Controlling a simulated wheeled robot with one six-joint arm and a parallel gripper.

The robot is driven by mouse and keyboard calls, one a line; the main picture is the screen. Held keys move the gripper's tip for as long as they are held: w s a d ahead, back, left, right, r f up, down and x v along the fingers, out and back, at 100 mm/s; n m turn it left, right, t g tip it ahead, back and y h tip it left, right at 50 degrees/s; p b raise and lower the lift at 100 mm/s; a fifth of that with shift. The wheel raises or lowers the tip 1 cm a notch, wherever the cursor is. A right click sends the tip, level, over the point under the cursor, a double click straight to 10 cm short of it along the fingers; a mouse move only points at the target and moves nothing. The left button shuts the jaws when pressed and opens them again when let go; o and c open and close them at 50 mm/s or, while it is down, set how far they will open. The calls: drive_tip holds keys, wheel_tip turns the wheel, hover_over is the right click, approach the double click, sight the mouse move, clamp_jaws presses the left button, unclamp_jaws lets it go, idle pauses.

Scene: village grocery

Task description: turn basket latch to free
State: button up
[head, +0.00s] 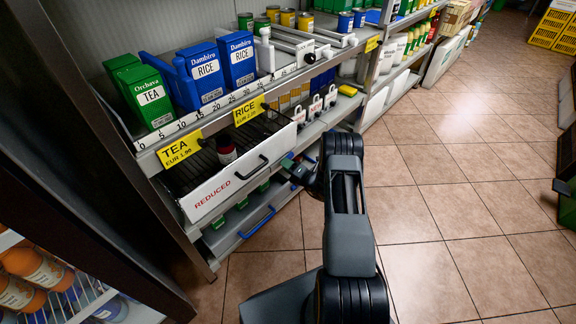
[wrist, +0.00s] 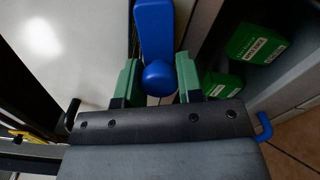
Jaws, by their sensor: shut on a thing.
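In the wrist view, a blue lever with a round knob (wrist: 154,30), which looks like the basket latch, points from the top of the picture toward me. My gripper (wrist: 158,80) has its green fingers shut on the knob, one on each side. In the head view, my gripper (head: 290,163) is at the right end of the white drawer-like basket marked REDUCED (head: 222,186), and my arm hides most of the latch.
The shelf above carries green tea boxes (head: 149,94), blue rice boxes (head: 205,72) and cans, with yellow price tags on its edge. Green boxes (wrist: 257,43) lie low at the right in the wrist view.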

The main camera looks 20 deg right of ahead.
drive_tip(key=shift+r+m, duration=0.1)
drive_tip(key=shift+m, duration=1)
drive_tip(key=shift+w, duration=0.1)
drive_tip(key=o, duration=0.9)
drive_tip(key=p+v, duration=0.3)
drive_tip(key=v, duration=1.1)
drive_tip(key=shift+p, duration=0.4)
